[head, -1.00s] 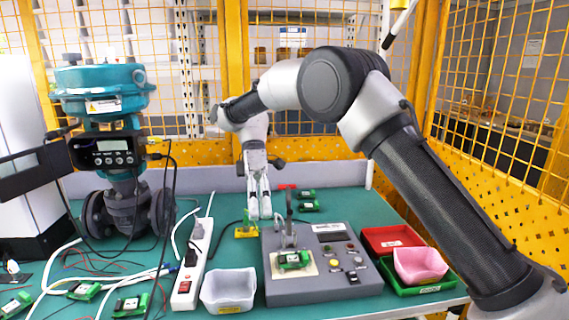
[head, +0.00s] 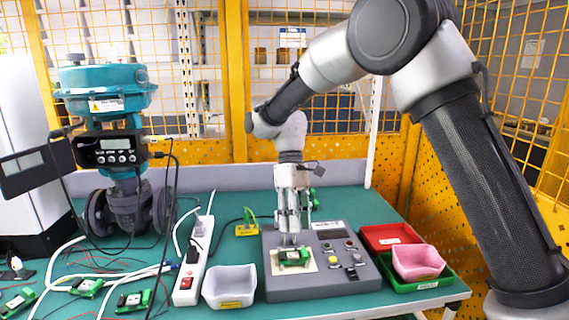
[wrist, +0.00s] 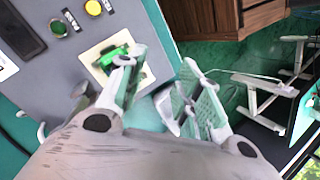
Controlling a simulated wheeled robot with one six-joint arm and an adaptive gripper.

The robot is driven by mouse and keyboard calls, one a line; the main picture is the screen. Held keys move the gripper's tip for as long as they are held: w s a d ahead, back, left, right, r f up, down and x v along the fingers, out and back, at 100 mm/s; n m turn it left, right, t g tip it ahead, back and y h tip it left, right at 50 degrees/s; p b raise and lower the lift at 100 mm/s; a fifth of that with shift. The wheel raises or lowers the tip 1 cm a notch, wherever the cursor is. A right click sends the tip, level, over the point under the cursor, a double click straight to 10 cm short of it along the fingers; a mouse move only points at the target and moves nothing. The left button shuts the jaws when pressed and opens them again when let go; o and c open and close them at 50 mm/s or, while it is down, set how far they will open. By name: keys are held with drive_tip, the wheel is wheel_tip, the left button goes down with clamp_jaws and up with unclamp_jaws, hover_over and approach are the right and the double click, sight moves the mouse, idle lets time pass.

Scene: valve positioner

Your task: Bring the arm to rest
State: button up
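My arm reaches in from the right over the green bench (head: 385,208). The box's upright lever is largely hidden by my gripper.
The teal valve (head: 105,92) with its positioner (head: 112,150) stands at left. A white power strip (head: 192,268) and white bin (head: 229,287) are left of the box. Red (head: 388,238), pink (head: 418,260) and green (head: 400,284) trays are at right. Yellow mesh fencing (head: 238,80) stands behind.

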drive_tip(key=s+d+r+m+t+y, duration=0.1)
drive_tip(key=s+d+r+m+t, duration=0.15)
drive_tip(key=d, duration=0.55)
drive_tip(key=s+d+r+m+t, duration=0.1)
drive_tip(key=s+d+r+m, duration=0.2)
drive_tip(key=d, duration=0.5)
drive_tip(key=s+d+r+m+t, duration=0.2)
drive_tip(key=s+d+r+t, duration=0.1)
drive_tip(key=s+d, duration=0.4)
drive_tip(key=s+d+r+m+t, duration=0.3)
drive_tip(key=s+d, duration=0.4)
drive_tip(key=d, duration=0.3)
drive_tip(key=shift+s+d+r, duration=0.4)
drive_tip(key=shift+r, duration=0.15)
